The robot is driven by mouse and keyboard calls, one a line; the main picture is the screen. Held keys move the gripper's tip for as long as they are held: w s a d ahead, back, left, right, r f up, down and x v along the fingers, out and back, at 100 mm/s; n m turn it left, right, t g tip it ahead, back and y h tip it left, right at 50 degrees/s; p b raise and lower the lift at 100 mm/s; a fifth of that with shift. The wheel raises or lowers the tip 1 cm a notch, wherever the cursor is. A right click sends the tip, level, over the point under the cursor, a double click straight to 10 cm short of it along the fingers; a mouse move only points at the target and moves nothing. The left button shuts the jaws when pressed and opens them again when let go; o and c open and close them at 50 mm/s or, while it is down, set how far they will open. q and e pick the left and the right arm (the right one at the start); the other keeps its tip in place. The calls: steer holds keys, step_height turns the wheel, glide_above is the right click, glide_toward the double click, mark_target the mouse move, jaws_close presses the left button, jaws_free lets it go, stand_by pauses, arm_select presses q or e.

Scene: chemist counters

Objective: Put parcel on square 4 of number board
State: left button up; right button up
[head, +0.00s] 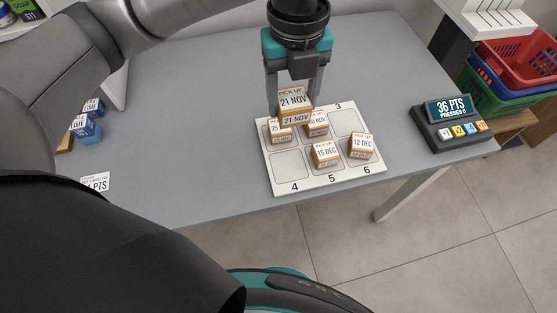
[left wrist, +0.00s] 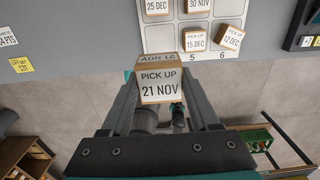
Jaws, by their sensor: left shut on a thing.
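The parcel (head: 295,104) is a small tan box with a white label reading "PICK UP 21 NOV". My left gripper (head: 294,92) is shut on it and holds it above the back left part of the number board. The parcel also shows between the fingers in the left wrist view (left wrist: 160,84). The white number board (head: 312,184) lies on the grey counter. Its square 4 (head: 290,165), at the front left, is empty. Other parcels on the board read 25 DEC (left wrist: 157,8), 30 NOV (left wrist: 199,6), 15 DEC (head: 327,153) and 12 DEC (head: 362,146). Square 3 is empty.
A dark keypad (head: 452,125) showing "36 PTS" stands on the counter's right. Blue lime boxes (head: 86,128) and a small points card (head: 95,182) are at the left. Red and green baskets (head: 517,62) are beyond the right edge.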

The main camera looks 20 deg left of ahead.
arm_select(q)
steer(key=b, duration=0.4)
glide_toward(289, 166)
steer(key=shift+a, duration=0.1)
step_height(289, 166, down, 6)
steer(key=shift+r+b, duration=0.25)
steer(key=shift+b, duration=0.45)
steer(key=shift+f, duration=0.25)
steer(key=shift+r, duration=0.1)
steer(key=o, duration=1.4)
steer(key=shift+o, duration=0.2)
arm_select(e)
step_height(289, 166, down, 6)
steer(key=w+d, duration=0.1)
steer(key=w, duration=0.1)
steer(key=shift+w+r, duration=0.25)
steer(key=shift+w, duration=0.05)
